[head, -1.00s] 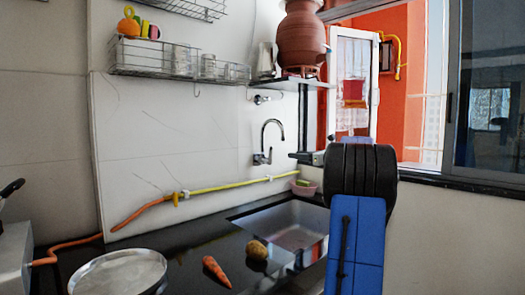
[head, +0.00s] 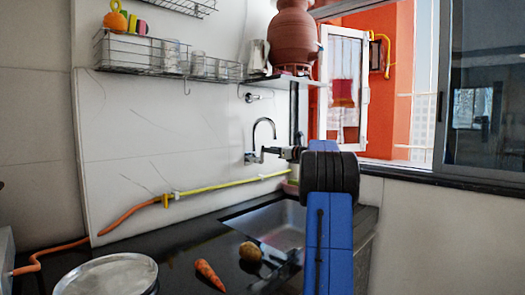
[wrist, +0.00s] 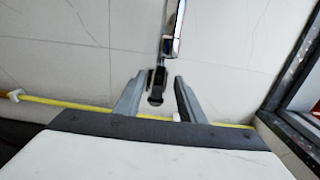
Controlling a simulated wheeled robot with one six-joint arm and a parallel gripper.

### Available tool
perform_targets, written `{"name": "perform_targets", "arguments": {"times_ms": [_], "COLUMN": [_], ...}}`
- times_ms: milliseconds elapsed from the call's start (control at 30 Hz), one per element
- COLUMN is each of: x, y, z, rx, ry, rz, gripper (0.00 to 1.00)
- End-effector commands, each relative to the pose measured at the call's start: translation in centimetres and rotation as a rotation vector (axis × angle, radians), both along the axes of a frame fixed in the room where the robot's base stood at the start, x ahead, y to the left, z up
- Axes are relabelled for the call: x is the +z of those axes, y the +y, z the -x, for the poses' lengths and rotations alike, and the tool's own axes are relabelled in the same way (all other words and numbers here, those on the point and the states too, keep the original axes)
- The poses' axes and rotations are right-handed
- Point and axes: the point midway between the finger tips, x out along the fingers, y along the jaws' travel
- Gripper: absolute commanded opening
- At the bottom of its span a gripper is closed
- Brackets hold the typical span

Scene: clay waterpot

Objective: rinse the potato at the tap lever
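The potato (head: 250,251) lies on the dark counter at the sink's left edge, beside a carrot. The chrome tap (head: 264,132) stands out from the wall above the sink, and its chrome part also shows at the top of the wrist view (wrist: 173,32). My gripper (head: 275,151) is level with the tap's base, close to it on the right. In the wrist view my gripper (wrist: 157,90) is open and empty. A dark part of the tap, perhaps its lever (wrist: 156,84), shows between the fingertips; contact cannot be told.
The carrot (head: 208,274) and a round metal plate (head: 108,275) lie on the counter. The sink (head: 270,222) is partly hidden by my arm. A yellow hose (head: 225,184) runs along the wall. A wire rack (head: 145,55) and a clay pot (head: 293,35) are above.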

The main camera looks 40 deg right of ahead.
Motion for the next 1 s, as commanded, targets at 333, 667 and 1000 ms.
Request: {"name": "perform_targets", "arguments": {"times_ms": [333, 667, 1000], "x": [0.0, 0.0, 0.0], "y": [0.4, 0.5, 0.5], "z": [-4.9, -5.8, -5.8], "rx": [0.0, 0.0, 0.0], "ry": [0.0, 0.0, 0.0], "rz": [0.0, 0.0, 0.0], "gripper": [0.36, 0.36, 0.0]}}
